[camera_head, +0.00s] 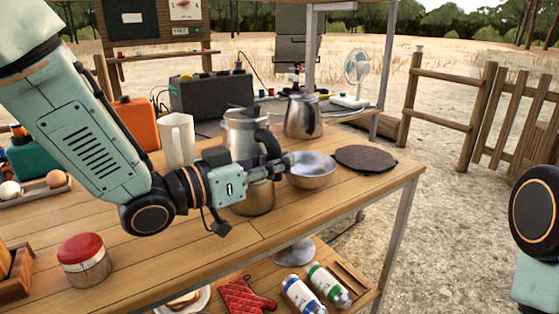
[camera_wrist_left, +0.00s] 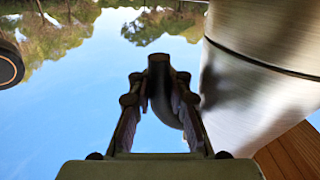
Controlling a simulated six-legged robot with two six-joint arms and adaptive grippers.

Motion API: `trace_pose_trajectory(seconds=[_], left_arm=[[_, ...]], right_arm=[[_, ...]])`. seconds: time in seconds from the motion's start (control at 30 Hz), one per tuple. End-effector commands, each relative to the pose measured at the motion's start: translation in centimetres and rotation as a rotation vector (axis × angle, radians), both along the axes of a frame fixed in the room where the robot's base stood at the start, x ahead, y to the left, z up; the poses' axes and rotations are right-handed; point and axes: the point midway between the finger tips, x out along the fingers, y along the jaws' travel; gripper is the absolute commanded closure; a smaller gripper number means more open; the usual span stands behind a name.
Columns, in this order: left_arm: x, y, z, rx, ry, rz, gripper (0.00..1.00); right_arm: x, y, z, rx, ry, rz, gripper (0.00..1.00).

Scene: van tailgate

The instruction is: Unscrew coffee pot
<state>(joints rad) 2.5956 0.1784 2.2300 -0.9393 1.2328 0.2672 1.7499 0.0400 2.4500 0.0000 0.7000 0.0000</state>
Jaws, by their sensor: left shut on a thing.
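The silver coffee pot (camera_head: 246,132) stands upright on the wooden table, with its lower part (camera_head: 254,199) showing below my left gripper. Its black handle (camera_head: 267,140) curves down on the right side. My left gripper (camera_head: 276,164) reaches across the front of the pot and is shut on the handle. In the left wrist view, the black handle (camera_wrist_left: 161,82) sits between the two fingers, and the metal pot body (camera_wrist_left: 258,95) fills the right side. My right gripper is out of view; only part of my right arm shows at the right edge.
A metal bowl (camera_head: 312,172) stands just right of the gripper, with a dark round mat (camera_head: 366,159) beyond it. A red-lidded jar (camera_head: 83,261) is at front left. The front right tabletop is clear.

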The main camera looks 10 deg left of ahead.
Motion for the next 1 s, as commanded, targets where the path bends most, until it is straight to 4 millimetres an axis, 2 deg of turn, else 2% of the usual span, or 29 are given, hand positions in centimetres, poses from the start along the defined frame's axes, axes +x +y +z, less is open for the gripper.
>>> trace_pose_trajectory(seconds=[0.47, 0.7, 1.0], left_arm=[[0.02, -0.04, -0.50, 0.002, 0.003, 0.004, 1.00], [0.46, -0.37, -0.75, 0.004, 0.009, 0.078, 1.00], [0.51, -0.34, -0.76, 0.003, 0.010, 0.089, 1.00]], right_arm=[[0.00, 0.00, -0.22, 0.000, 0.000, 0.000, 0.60], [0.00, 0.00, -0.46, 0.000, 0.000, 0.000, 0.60], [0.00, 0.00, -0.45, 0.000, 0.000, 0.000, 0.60]])
